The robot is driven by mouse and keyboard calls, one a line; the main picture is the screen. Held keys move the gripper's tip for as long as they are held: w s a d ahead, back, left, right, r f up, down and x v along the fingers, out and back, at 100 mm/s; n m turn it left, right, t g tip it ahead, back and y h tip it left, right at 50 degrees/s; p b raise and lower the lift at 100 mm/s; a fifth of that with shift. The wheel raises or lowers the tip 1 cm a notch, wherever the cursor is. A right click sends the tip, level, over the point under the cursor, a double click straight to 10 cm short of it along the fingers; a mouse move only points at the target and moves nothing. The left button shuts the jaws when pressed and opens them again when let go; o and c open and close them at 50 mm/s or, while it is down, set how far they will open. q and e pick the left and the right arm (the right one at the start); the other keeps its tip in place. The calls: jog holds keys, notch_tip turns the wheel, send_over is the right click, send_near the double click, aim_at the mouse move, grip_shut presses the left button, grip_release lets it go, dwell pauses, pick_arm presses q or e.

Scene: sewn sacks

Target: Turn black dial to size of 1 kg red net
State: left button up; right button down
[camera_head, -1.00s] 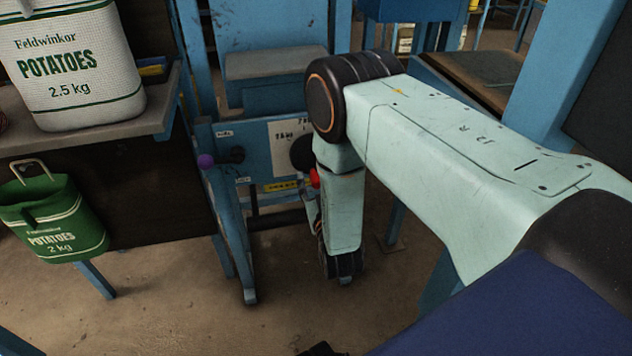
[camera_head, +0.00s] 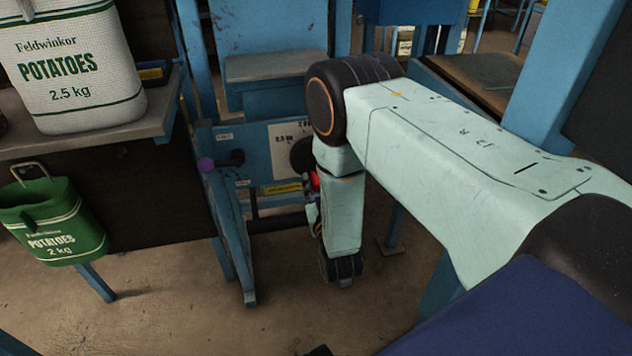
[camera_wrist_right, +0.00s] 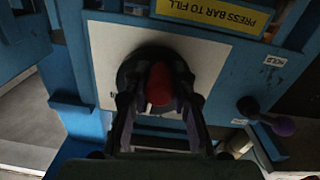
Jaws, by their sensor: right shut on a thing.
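The black dial (camera_head: 302,154) sits on a white plate (camera_head: 280,136) on the blue machine. My arm partly hides the dial in the head view. In the right wrist view the round black dial (camera_wrist_right: 150,58) has a red part (camera_wrist_right: 159,85) on its front. My right gripper (camera_wrist_right: 160,92) is shut on the dial, with one finger on each side of the red part. In the head view the right gripper (camera_head: 312,188) is mostly behind my own wrist. The plate's marks are too small or covered to read. No red net shows. My left gripper is not in view.
A purple-tipped lever (camera_head: 206,164) stands out left of the dial. A yellow label reading PRESS BAR TO FILL (camera_wrist_right: 214,13) is near the plate. A white 2.5 kg potato sack (camera_head: 75,70) stands on a shelf (camera_head: 100,135); a green 2 kg sack (camera_head: 65,225) hangs below.

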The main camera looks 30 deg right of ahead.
aim_at(301, 169)
jog(key=shift+w+a+r+m+p, duration=0.1)
jog(key=shift+a+r+m+p, duration=0.25)
jog(key=shift+m+p, duration=0.9)
jog(key=shift+w+a+r+m+p, duration=0.15)
jog(key=shift+a+m+p, duration=0.35)
jog(key=shift+m, duration=1.45)
jog(key=shift+w+a+r+m+p, duration=0.1)
jog(key=shift+a+r+m+p, duration=0.25)
jog(key=shift+m+p, duration=0.9)
jog(key=shift+m+b, duration=0.3)
jog(key=shift+m, duration=0.15)
jog(key=c, duration=1.1)
grip_release()
jog(key=shift+a, duration=0.1)
